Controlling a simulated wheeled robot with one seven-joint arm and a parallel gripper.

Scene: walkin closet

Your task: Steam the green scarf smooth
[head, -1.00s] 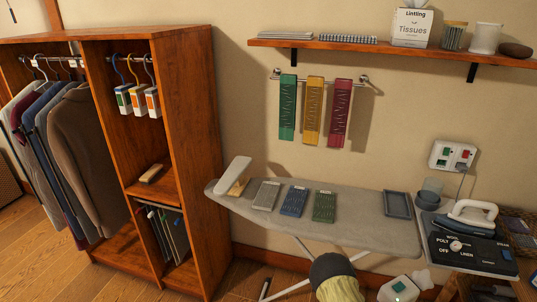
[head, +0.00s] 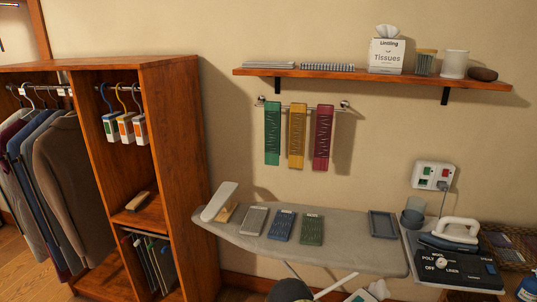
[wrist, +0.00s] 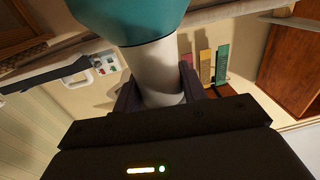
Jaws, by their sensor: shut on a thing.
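The green scarf (head: 272,134) hangs flat from the wall rail, leftmost of three, with dark wavy crease marks down its front. It also shows in the wrist view (wrist: 222,65). My gripper (wrist: 157,95) is shut on the white neck of a teal-topped object (wrist: 158,62), which may be the steamer; its upper end is cut off by the frame. My gripper and this object are not seen in the head view. In the wrist view the scarf is beyond the held object, well apart from it.
A yellow scarf (head: 296,137) and a red scarf (head: 322,137) hang beside the green one. A shelf (head: 350,74) is above. An ironing board (head: 345,252) with small items stands below, an iron (head: 457,233) at right. A wooden wardrobe (head: 180,170) stands left.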

